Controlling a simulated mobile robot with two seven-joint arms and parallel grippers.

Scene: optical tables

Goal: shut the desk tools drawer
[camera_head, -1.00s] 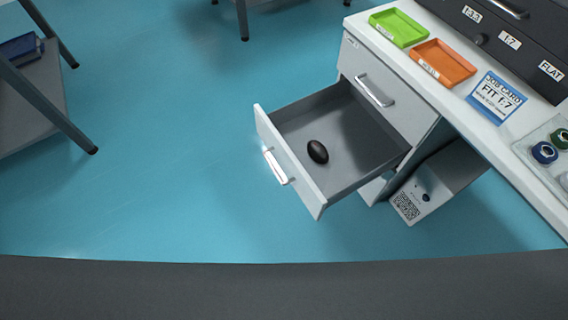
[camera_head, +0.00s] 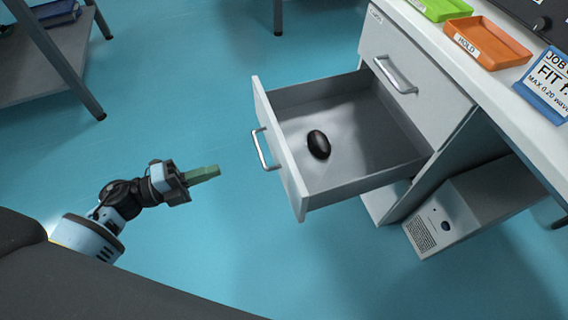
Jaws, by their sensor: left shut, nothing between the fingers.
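The desk tools drawer (camera_head: 370,150) is pulled out from the white desk pedestal. Its front panel (camera_head: 275,135) faces left and bears a metal handle (camera_head: 262,150). A dark oval object (camera_head: 319,144) lies on the drawer's floor. My left gripper (camera_head: 214,171) is shut and empty, with greenish fingers pointing right toward the drawer front. A gap of blue floor lies between the fingertips and the handle. My right gripper is not in view.
A shut upper drawer (camera_head: 415,75) sits above the open one. A white box (camera_head: 465,210) stands under the desk. The desktop holds a green tray (camera_head: 440,8), an orange tray (camera_head: 486,42) and a job card (camera_head: 548,82). A grey shelf stand (camera_head: 50,65) is at upper left.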

